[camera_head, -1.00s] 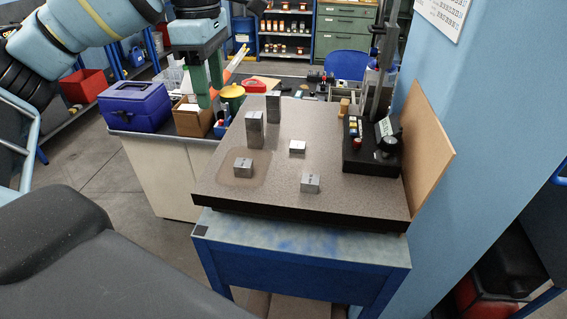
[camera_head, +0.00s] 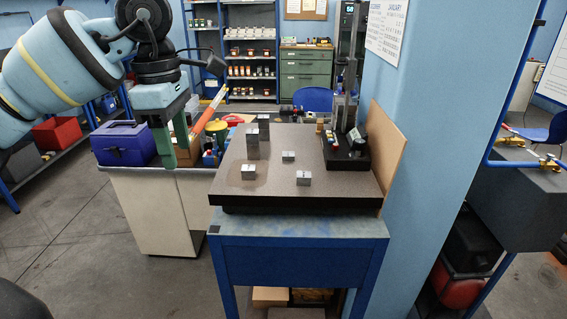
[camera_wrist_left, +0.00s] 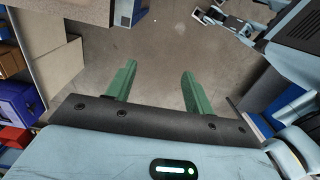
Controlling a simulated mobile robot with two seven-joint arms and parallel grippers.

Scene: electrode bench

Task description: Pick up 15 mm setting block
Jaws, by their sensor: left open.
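Several grey metal blocks stand on a speckled stone plate (camera_head: 290,197). There are a tall block (camera_head: 252,143), a second tall one (camera_head: 263,127) behind it, a low block (camera_head: 248,173) at the front left, a small flat one (camera_head: 288,156) in the middle and a low one (camera_head: 303,178) at the front right. Their markings are too small to read, so I cannot tell which is the 15 mm setting block. My left gripper (camera_head: 174,160) is open and empty, left of the plate and apart from the blocks. Its green fingers also show in the left wrist view (camera_wrist_left: 159,72), spread above the floor.
A black stand (camera_head: 346,155) with a column occupies the plate's back right, beside a brown board (camera_head: 385,150). A purple toolbox (camera_head: 124,144) and small containers sit on the side bench behind my left gripper.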

